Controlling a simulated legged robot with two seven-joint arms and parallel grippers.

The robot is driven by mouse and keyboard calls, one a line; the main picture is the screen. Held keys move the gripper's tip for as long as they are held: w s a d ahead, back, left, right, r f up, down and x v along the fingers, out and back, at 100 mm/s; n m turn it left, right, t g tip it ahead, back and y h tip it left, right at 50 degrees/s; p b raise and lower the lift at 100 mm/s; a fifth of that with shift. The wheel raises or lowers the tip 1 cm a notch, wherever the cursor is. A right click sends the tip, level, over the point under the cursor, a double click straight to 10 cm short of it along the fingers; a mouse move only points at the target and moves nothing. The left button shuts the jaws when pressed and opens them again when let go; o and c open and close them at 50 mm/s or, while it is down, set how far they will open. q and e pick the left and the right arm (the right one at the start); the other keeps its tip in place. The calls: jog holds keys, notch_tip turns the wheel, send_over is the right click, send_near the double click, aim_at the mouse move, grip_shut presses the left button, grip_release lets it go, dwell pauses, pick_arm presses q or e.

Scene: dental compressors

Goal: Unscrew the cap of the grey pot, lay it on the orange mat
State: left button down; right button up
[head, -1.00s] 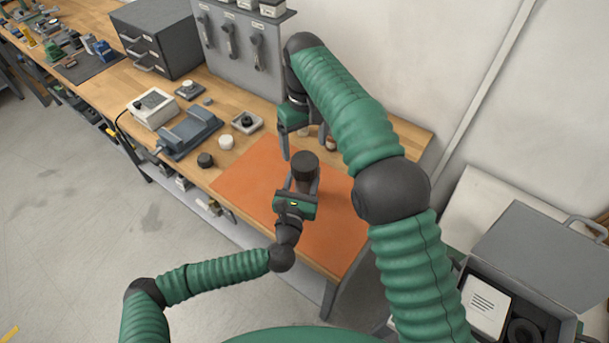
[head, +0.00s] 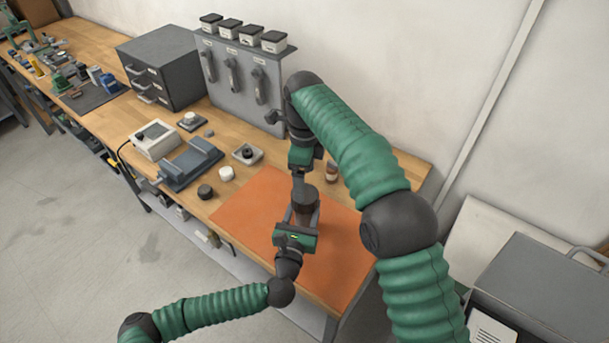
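The grey pot (head: 304,217) stands upright on the orange mat (head: 245,215), with its dark, wide cap (head: 306,197) on top. My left gripper (head: 303,216) comes from the front, with one finger on each side of the pot's body, and looks shut on it. My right gripper (head: 299,186) points down from above. Its fingers are seen nearly edge-on at the cap's back left edge, so I cannot tell their gap or whether they touch the cap.
A small brown jar (head: 332,172) stands behind the mat. A black round piece (head: 205,191), a white round piece (head: 226,173) and a small tray with a dark knob (head: 247,154) lie left of it. A grey tool panel (head: 240,85) stands behind. The mat's right part is bare.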

notch_tip(320, 180, down, 8)
jog(key=shift+r, duration=0.1)
